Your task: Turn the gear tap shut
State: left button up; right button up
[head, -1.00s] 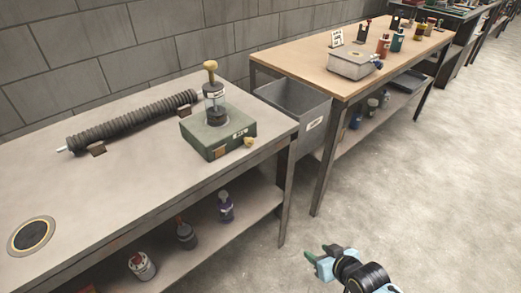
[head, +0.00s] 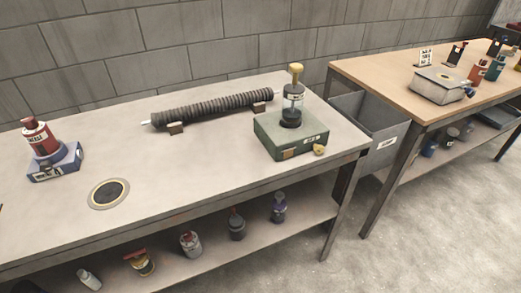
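A green box (head: 276,137) stands at the right end of the grey workbench. On it is a clear cylinder (head: 292,103) with a dark base and a yellow knob (head: 296,69) on top. A small yellow tap-like knob (head: 319,150) sits at the box's front right corner. A small label on the box front is too small to read, so I cannot tell which part is the gear tap or how far it is turned. Neither of my grippers shows in the head view.
A ribbed dark tube (head: 212,107) rests on small brackets at the back. A red bottle on a blue base (head: 55,160) and a round ringed inset (head: 109,193) are at left. A grey bin (head: 368,123) stands between this bench and a wooden table (head: 390,83). Floor is clear at lower right.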

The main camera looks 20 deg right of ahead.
aim_at(318, 149)
jog(key=u, duration=3)
jog(key=k, duration=1.8)
jog(key=z, duration=1.15)
